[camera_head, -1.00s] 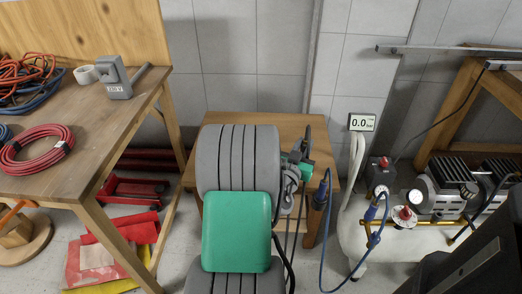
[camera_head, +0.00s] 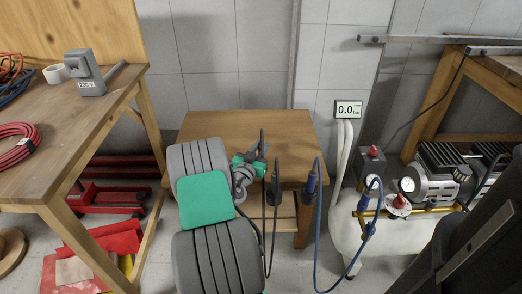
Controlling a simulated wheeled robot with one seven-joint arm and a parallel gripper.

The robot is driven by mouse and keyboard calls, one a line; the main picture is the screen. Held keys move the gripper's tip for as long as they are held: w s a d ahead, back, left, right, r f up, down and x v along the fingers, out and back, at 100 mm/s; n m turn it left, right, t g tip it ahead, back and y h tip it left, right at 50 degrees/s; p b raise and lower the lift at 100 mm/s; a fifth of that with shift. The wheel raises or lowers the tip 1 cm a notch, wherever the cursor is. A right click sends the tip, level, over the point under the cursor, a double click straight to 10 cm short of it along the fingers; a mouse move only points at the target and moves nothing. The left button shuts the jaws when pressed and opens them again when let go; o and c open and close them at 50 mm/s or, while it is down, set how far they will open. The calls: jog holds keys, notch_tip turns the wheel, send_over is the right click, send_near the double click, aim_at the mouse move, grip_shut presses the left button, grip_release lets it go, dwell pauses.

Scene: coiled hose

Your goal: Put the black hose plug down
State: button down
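The black hose plug (camera_head: 274,186) hangs upright in front of the small wooden table, with thin black hose around it. My gripper (camera_head: 258,165) is just left of the plug, over the table's front right part. A dark upright piece stands at its fingers, and I cannot tell whether this is part of the hose or plug. The finger gap is too small and covered to read, so I cannot tell whether the fingers hold the plug or are apart from it. The small table's bare top (camera_head: 240,122) shows behind my arm.
A blue hose plug (camera_head: 311,186) is close to the right of the black one. A workbench (camera_head: 75,150) with coiled red hose (camera_head: 17,150) is at left. The small table's back is clear.

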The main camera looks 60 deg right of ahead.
jog(key=shift+f, duration=0.15)
jog(key=c, duration=1.3)
grip_release()
